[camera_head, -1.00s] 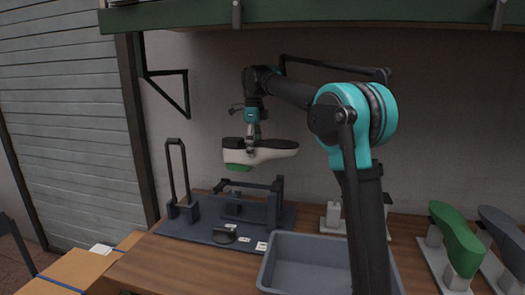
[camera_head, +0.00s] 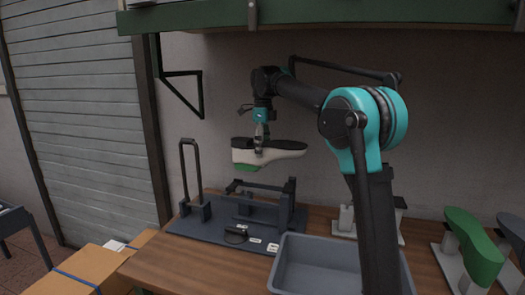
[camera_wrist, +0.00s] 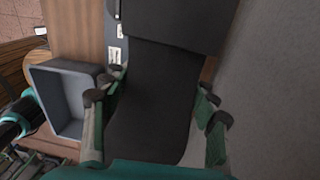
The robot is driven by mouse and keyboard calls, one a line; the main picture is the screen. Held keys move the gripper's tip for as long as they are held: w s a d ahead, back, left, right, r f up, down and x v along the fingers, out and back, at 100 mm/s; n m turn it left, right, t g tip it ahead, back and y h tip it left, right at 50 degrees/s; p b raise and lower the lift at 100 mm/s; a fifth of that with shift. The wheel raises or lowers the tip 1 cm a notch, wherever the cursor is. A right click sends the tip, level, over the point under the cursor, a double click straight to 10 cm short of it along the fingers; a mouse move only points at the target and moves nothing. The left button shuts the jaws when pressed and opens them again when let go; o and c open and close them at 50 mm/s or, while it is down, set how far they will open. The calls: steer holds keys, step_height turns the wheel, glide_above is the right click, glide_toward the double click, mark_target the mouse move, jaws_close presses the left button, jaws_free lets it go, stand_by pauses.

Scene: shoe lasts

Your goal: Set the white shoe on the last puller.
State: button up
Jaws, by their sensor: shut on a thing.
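The white shoe (camera_head: 283,152) has a dark top face and a green patch at its lower left end. My gripper (camera_head: 261,152) is shut on it from above and holds it level in the air. In the wrist view the shoe's dark face (camera_wrist: 152,100) lies between the fingers of my gripper (camera_wrist: 155,108). The last puller (camera_head: 215,229) is a dark base plate on the bench with a tall upright loop at its left and a crossbar frame at its right. The shoe hangs above the puller's frame, apart from it.
A grey bin (camera_head: 313,256) stands on the wooden bench (camera_head: 424,262) right of the puller. A green last (camera_head: 472,240) on a light stand is farther right. A cardboard box (camera_head: 88,267) is at the lower left. A green shelf (camera_head: 330,18) runs overhead.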

mark_target(262, 167)
steer(key=shift+f, duration=2.8)
steer(key=shift+s+t, duration=0.1)
steer(key=shift+t, duration=0.4)
steer(key=shift+n, duration=0.4)
steer(key=shift+s+f, duration=0.15)
steer(key=shift+f, duration=0.45)
